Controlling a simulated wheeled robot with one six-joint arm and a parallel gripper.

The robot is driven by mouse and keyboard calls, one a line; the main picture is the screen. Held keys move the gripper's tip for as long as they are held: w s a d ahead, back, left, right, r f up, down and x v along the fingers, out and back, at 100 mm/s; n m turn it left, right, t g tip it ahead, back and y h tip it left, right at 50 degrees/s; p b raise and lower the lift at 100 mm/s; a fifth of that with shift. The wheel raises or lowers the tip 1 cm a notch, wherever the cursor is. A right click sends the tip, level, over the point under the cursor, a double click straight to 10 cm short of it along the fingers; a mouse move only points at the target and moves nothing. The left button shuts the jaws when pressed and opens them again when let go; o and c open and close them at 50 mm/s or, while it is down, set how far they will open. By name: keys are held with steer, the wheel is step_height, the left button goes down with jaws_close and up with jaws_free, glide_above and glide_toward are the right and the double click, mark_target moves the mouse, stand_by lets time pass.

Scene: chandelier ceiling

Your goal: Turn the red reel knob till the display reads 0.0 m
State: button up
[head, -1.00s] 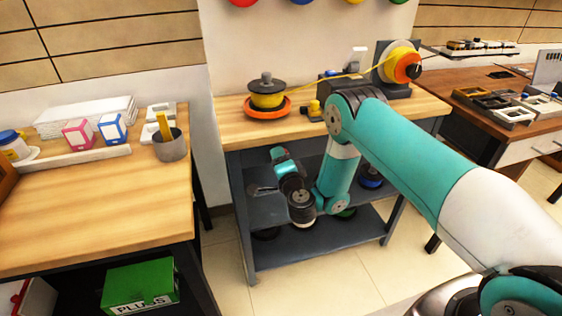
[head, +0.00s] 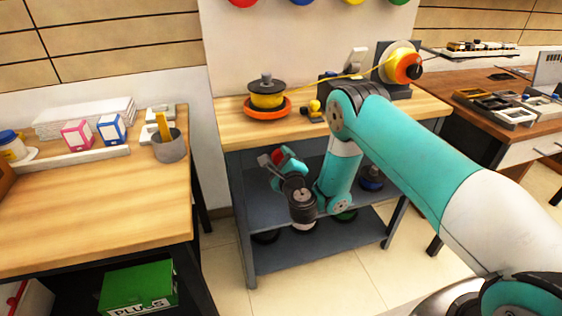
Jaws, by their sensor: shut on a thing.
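A yellow reel with an orange-red round face (head: 406,66) and a black knob (head: 417,72) stands upright at the back right of the bench. A yellow line runs left from it to a yellow spool (head: 266,99) in an orange-red dish (head: 283,112). A dark box (head: 328,87) sits between them, partly behind my arm; no display reading can be made out. My gripper (head: 267,160) is low in front of the bench, well apart from both reels. A small red patch shows at it, and I cannot tell what the jaws are shut on.
The wooden bench (head: 237,130) has dark lower shelves (head: 275,245) behind my wrist. A small yellow-topped piece (head: 313,106) stands near my elbow. A side table (head: 80,210) with a pencil cup (head: 169,147) is left; a desk with trays (head: 500,105) is right.

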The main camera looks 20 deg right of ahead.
steer(key=shift+d+m, duration=0.2)
steer(key=shift+m, duration=2.1)
steer(key=shift+s, duration=0.1)
steer(key=o, duration=0.9)
steer(key=shift+o, duration=0.2)
steer(key=shift+a+b, duration=0.1)
steer(key=shift+b, duration=0.2)
